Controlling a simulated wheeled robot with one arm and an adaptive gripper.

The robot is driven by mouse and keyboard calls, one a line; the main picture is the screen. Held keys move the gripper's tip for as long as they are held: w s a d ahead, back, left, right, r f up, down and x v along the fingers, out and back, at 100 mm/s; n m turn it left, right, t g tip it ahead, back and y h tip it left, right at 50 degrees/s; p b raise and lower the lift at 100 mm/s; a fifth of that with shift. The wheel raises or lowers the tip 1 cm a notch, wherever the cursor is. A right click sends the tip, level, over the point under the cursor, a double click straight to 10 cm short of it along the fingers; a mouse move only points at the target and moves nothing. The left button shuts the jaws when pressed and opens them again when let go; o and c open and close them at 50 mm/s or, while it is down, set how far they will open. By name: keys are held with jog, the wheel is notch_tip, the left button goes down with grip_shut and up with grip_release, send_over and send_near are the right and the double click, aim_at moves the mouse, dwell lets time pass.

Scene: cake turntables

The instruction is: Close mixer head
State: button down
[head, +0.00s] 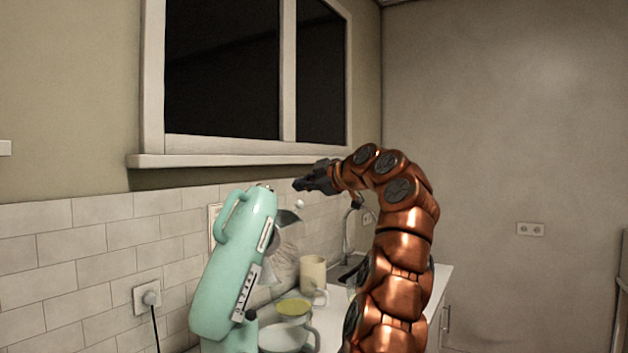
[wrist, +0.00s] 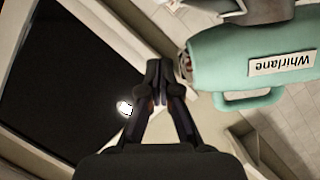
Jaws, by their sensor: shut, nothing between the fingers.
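The mint-green mixer stands at the lower left of the head view, and its head (head: 243,250) is tilted up, with a handle at the upper end. In the wrist view the mixer head (wrist: 235,52) shows at the upper right with a "Whirlane" label. The mixer bowl (head: 284,338) is at the bottom of the head view, partly cut off. My gripper (head: 299,184) is shut and empty, a little to the right of and slightly above the raised end of the mixer head. In the wrist view my gripper (wrist: 154,68) appears just left of the head's end, seemingly apart from it.
A beige mug (head: 313,271) and a yellowish bowl (head: 294,307) stand on the counter behind the mixer. A faucet (head: 347,225) and sink lie farther back. The window sill (head: 225,159) runs along the wall above. A plugged cord (head: 150,298) hangs at left.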

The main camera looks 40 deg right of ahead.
jog(key=w+f, duration=0.1)
jog(key=w+d+f, duration=0.1)
jog(key=w+d+f+p, duration=0.1)
jog(key=w, duration=0.1)
jog(key=shift+d+f, duration=0.25)
jog(key=shift+f, duration=0.05)
jog(key=shift+w, duration=0.1)
